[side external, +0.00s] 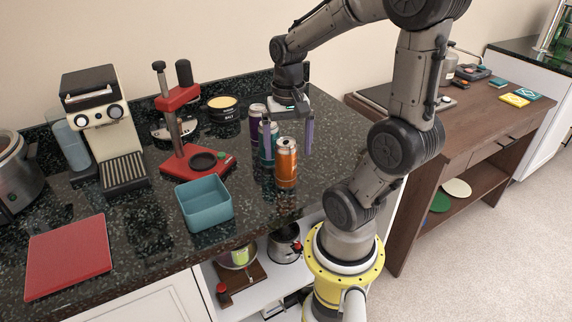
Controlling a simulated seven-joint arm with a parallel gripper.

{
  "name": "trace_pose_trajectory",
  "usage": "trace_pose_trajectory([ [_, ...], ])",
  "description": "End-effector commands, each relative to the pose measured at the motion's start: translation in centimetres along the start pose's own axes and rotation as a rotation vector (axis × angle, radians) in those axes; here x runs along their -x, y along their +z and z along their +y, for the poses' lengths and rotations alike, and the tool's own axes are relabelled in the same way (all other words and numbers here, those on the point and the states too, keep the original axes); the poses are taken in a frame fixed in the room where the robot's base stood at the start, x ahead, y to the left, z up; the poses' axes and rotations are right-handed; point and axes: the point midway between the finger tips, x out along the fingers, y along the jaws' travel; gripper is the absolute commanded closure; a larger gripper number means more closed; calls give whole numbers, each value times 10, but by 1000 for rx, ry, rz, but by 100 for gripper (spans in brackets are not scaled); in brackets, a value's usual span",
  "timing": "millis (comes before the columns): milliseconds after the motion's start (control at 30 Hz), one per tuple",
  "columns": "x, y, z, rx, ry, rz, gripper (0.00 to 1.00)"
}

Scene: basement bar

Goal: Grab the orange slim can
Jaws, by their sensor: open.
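The orange slim can (286,165) stands upright on the dark speckled counter, nearest the camera in a small group of cans. A teal can (266,141) stands just behind it to the left, partly hidden. A purple can (256,119) stands behind that one. My gripper (287,153) points down over the group with its fingers apart. One finger shows to the left of the orange can's top and the other to its right. From this view I cannot tell whether the orange can or the teal can lies between the fingers. No can is visibly held.
A teal open box (205,222) and a red press stand (184,125) are left of the cans. A salt container (222,108) stands behind. A cream coffee machine (103,120) and red board (67,262) are further left. The counter's front edge (255,236) is close.

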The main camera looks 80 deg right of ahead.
Motion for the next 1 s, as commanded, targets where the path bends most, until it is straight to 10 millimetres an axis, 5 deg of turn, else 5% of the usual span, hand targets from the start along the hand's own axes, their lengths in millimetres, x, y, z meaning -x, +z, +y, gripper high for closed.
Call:
trace_pose_trajectory([
  [600,-63,-4,-4,1,0,-1,0],
  [867,-66,-4,-4,1,-1,2,0],
  [1000,-66,-4,-4,1,-1,2,22],
])
